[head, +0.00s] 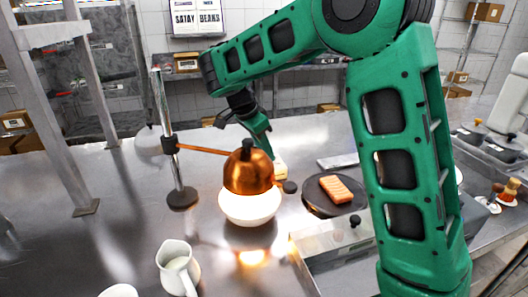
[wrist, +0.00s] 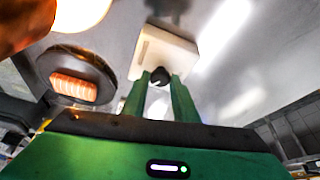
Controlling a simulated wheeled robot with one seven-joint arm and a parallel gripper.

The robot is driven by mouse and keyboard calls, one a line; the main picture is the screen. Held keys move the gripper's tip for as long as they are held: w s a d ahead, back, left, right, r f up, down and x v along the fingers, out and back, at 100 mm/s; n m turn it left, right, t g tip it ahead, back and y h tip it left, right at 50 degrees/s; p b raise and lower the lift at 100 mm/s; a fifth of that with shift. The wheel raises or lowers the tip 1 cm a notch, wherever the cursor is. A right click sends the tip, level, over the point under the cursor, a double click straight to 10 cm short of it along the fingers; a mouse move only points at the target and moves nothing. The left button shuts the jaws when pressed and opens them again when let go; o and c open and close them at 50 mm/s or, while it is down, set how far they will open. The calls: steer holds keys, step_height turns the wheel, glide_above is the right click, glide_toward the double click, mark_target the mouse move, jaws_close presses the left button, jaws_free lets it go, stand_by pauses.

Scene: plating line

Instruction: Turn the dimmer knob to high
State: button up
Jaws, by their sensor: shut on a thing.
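The dimmer knob (wrist: 160,75) is small and black with a short white mark, and it sits on a cream box (wrist: 152,50). In the wrist view my gripper (wrist: 159,84) has its two green fingers on either side of the knob, shut on it. The white mark points down and to the left in that view. In the head view the cream box (head: 281,168) shows partly behind the copper heat lamp (head: 249,170), which glows brightly. The lamp hides my fingertips and the knob there.
A dark round plate (head: 318,203) with a salmon piece (head: 336,189) lies right of the lamp. The lamp hangs from a metal stand (head: 172,150) on the left. A white jug (head: 177,267) stands at the front. A steel frame rises at the far left.

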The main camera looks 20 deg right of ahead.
steer(key=shift+w+a+r, duration=0.15)
steer(key=shift+w, duration=0.05)
steer(key=o, duration=1.1)
steer(key=shift+c, duration=0.2)
steer(key=shift+s, duration=0.1)
steer(key=w+v, duration=0.1)
steer(key=v, duration=0.9)
steer(key=shift+s+r, duration=0.25)
steer(key=shift+s, duration=0.2)
steer(key=shift+a, duration=0.1)
